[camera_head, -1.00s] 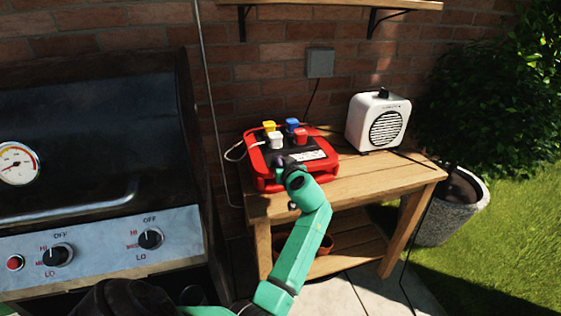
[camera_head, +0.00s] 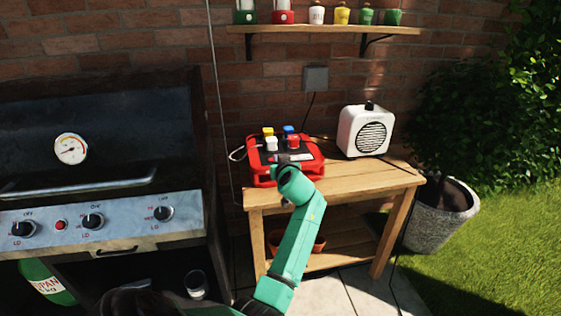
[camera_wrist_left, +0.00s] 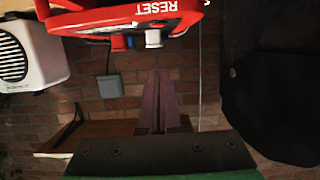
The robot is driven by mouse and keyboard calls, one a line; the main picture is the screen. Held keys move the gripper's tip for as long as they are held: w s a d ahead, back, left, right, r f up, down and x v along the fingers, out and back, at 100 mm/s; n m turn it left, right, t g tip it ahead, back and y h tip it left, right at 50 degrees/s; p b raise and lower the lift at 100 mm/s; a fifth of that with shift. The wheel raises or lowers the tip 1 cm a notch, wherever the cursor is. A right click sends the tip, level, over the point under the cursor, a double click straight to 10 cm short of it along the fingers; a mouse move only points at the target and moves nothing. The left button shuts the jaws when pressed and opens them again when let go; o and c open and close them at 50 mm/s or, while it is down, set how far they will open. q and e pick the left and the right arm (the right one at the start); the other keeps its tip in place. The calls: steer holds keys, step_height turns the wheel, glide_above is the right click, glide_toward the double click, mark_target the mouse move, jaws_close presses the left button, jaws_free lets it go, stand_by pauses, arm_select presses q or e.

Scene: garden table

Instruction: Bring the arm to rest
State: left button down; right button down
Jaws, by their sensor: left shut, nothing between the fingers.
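My left arm (camera_head: 297,245) is green and comes up from the bottom of the head view. Its gripper (camera_head: 287,161) shows only as a small dark part in front of the red box, mostly hidden behind the wrist. In the left wrist view the two purple-brown fingers (camera_wrist_left: 159,85) are together with nothing between them. They are apart from the red box (camera_wrist_left: 120,18), whose "RESET" lettering appears upside down at the top. My right gripper is not in view.
The red box (camera_head: 310,168) with coloured plugs and a white heater-like unit (camera_head: 366,131) stand on the wooden table (camera_head: 360,188). A grill (camera_head: 100,130) is at left. A wall shelf (camera_head: 330,30) holds several jars. A planter (camera_head: 440,215) stands right.

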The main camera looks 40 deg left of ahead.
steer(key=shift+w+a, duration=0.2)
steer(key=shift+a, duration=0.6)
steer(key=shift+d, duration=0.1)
